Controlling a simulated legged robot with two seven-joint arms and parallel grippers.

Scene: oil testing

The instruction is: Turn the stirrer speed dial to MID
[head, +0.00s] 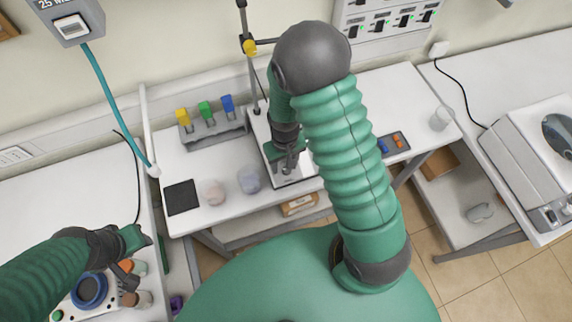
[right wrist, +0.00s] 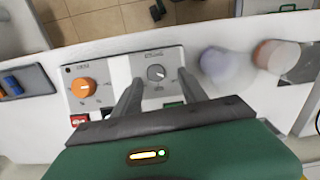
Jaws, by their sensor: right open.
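The white stirrer base (head: 308,172) stands on the middle bench, partly hidden by my right arm. In the right wrist view its control panel (right wrist: 112,68) carries a large orange dial (right wrist: 83,88) at left and a smaller grey dial (right wrist: 156,73) at centre. The labels are too blurred to read fully. My right gripper (right wrist: 160,84) is open, with its fingertips on either side of the grey dial; I cannot tell if they touch it. In the head view the right gripper (head: 288,165) is over the stirrer's front. My left gripper (head: 138,254) is at the lower left, away from the stirrer; its jaw opening is unclear.
Two small jars (head: 249,181) and a black pad (head: 181,197) are left of the stirrer. A red switch (right wrist: 79,119) is below the orange dial.

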